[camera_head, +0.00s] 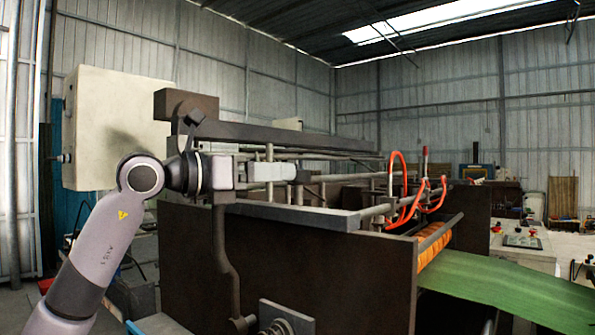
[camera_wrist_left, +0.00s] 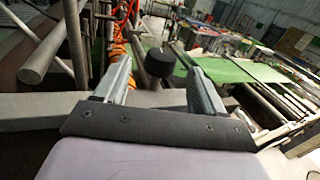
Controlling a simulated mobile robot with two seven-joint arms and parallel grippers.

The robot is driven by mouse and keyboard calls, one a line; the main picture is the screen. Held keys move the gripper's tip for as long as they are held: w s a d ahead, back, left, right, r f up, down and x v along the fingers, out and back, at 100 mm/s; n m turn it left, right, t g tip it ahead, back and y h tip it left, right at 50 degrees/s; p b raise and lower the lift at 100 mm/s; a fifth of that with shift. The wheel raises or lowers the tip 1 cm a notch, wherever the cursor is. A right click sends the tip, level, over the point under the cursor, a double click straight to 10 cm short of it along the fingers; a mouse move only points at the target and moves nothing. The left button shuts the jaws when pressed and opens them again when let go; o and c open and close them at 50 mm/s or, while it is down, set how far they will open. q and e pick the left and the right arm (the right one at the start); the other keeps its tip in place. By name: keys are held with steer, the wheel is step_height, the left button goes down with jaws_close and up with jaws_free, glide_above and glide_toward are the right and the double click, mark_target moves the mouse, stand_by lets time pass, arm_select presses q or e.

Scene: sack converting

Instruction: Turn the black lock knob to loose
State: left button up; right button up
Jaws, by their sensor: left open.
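The black lock knob (camera_wrist_left: 159,63) shows in the left wrist view as a round dark cap. It appears between the ends of my left gripper's two fingers (camera_wrist_left: 158,74), with a visible gap on both sides. I cannot tell whether it lies between the fingertips or just beyond them. In the head view my left gripper (camera_head: 291,172) reaches right over the near side of the machine. The knob cannot be told apart clearly there from the dark parts by the fingertips. The fingers are apart and hold nothing. My right gripper is not in view.
The machine's dark side panel (camera_head: 300,270) stands below my left arm, with a long dark beam (camera_head: 280,136) above. Orange hoses (camera_head: 398,185) rise to the right of the gripper. A green sheet (camera_head: 500,285) runs out at the right. A pale cabinet (camera_head: 115,120) stands behind the arm.

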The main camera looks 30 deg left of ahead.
mark_target(298, 173)
arm_select(q)
steer(key=p+x, duration=0.1)
steer(key=x, duration=0.4)
steer(key=shift+d+r+p, duration=0.15)
steer(key=shift+p, duration=0.2)
steer(key=shift+w+d, duration=0.2)
steer(key=shift+w, duration=0.25)
steer(key=c, duration=0.9)
